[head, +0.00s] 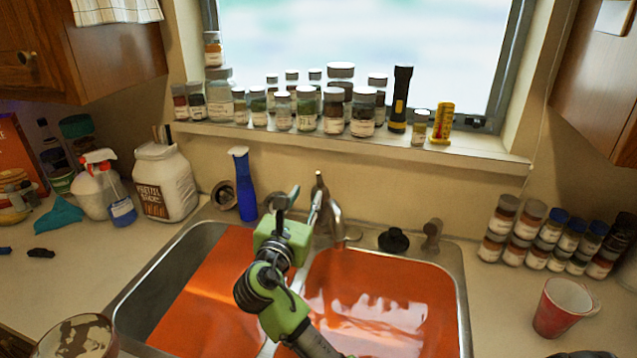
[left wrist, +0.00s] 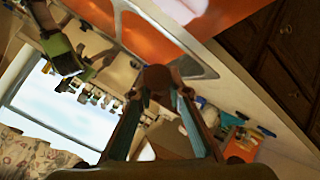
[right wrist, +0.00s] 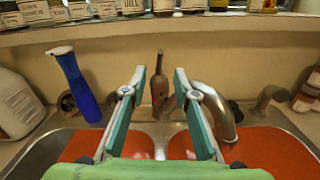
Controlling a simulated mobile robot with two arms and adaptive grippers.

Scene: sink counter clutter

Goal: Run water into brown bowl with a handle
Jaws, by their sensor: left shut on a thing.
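My right gripper (head: 305,203) is over the back of the sink, in front of the faucet. In the right wrist view it (right wrist: 159,76) is open, its fingers on either side of the upright faucet lever (right wrist: 158,88) with gaps showing. The curved metal spout (head: 335,212) is to the right of the lever, above the right basin; no water stream shows. My left gripper (left wrist: 160,98) shows only in the left wrist view. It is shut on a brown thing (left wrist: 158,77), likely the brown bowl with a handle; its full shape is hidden.
The sink has two orange-looking basins, the right one (head: 385,305) below the spout. A blue spray bottle (head: 245,187) stands behind the left basin. A black stopper (head: 393,240) lies behind the right basin.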

